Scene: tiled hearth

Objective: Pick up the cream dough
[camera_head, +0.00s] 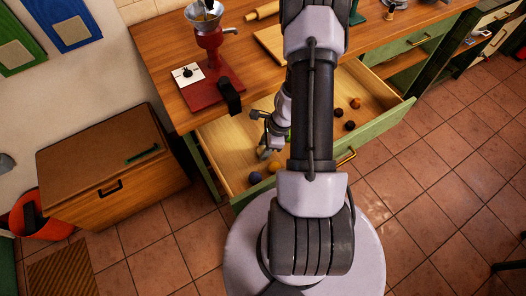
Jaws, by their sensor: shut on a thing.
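My gripper (265,152) is low inside the open green-fronted drawer (225,140), left of my arm. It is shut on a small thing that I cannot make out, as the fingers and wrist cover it. No cream dough shows clearly. Close below the gripper lie a yellow-orange ball (275,167) and a dark blue ball (255,178) on the drawer floor. To the right of my arm lie two dark balls (350,126) and an orange-brown ball (355,102). My arm hides the middle of the drawer.
A wooden counter (160,45) above the drawer holds a red grinder (210,40), a rolling pin (262,11) and a board (270,40). A wooden chest (110,165) and an orange bucket (40,220) stand at left.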

